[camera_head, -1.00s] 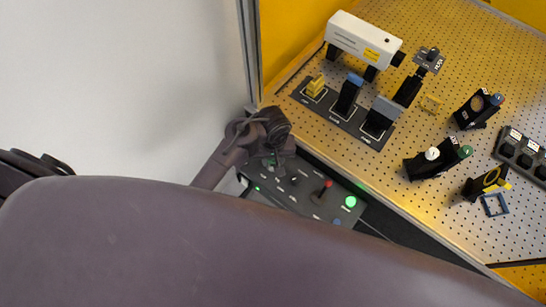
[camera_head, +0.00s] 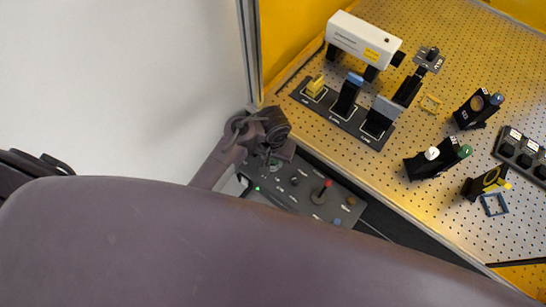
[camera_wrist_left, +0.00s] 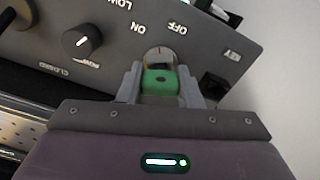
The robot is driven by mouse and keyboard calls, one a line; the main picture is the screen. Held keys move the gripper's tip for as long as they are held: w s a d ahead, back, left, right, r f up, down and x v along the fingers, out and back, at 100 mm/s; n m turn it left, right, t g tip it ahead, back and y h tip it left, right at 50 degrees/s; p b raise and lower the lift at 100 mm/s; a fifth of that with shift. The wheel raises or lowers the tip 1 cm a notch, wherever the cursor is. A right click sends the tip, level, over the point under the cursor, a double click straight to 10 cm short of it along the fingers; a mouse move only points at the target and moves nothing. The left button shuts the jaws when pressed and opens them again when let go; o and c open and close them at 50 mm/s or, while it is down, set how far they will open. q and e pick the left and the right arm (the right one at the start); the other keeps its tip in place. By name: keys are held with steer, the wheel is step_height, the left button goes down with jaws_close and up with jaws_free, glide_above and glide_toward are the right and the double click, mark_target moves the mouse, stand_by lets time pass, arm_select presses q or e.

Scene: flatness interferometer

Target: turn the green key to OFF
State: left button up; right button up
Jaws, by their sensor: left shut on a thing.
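The green key (camera_wrist_left: 160,82) sits in its round lock on the grey control panel, seen in the left wrist view between white ON and OFF labels. A short red mark shows on the pale round part just above it. I cannot tell which label the key points at. My left gripper (camera_wrist_left: 161,92) is shut on the key, with one finger on each side. In the head view my left gripper (camera_head: 270,160) is over the left end of the control panel (camera_head: 313,207), and hides the key there. My right gripper is not in view.
The panel also bears a red-topped lever (camera_head: 326,185), a dark knob (camera_wrist_left: 82,42) and an unlit brownish round lamp or button (camera_head: 351,200). A perforated bench (camera_head: 440,110) with a white instrument (camera_head: 363,39) and several mounts lies right. A white wall is left.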

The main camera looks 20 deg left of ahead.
arm_select(q)
steer(key=shift+f, duration=0.1)
steer(key=shift+s+m, duration=0.1)
steer(key=shift+m, duration=2)
steer(key=o, duration=1)
steer(key=shift+r, duration=3.55)
